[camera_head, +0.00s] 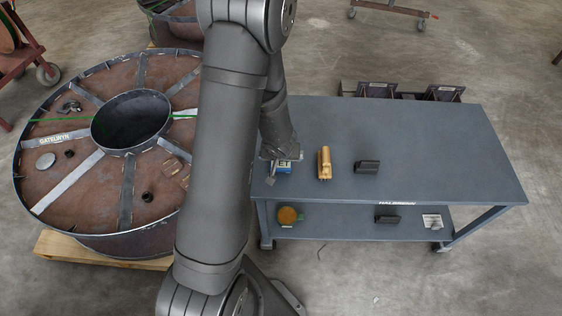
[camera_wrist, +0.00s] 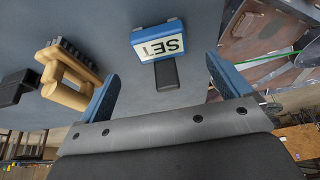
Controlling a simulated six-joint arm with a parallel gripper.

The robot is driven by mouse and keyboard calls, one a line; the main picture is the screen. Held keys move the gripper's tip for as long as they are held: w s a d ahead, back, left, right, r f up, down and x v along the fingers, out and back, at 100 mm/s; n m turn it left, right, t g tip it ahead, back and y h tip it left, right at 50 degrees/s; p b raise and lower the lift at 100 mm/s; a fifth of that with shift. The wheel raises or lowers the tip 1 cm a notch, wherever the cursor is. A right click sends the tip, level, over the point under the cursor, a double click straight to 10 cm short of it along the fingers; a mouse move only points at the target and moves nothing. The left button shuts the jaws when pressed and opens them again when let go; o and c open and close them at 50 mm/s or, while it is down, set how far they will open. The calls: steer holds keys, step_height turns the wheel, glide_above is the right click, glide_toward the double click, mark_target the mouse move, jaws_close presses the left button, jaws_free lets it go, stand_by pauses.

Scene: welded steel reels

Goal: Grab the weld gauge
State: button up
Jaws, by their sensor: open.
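A blue-edged block with a white face marked "SET" (camera_wrist: 158,41) lies on the grey bench, ahead of my gripper in the wrist view. A dark grey piece (camera_wrist: 166,75) adjoins it on the near side. I cannot tell for certain whether this is the weld gauge. My gripper (camera_wrist: 163,68) is open, its two blue fingers apart on either side of the dark piece, with nothing held. In the head view my gripper (camera_head: 283,157) is over the blue block (camera_head: 284,169) near the bench's left end and partly hides it.
A tan-handled brush (camera_wrist: 66,75) lies beside the left finger; it also shows in the head view (camera_head: 324,163). A dark block (camera_head: 367,167) sits farther right on the bench (camera_head: 450,150). A large steel reel (camera_head: 75,205) stands left. The bench's right half is clear.

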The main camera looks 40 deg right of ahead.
steer(key=shift+x, duration=3.7)
steer(key=c, duration=1.2)
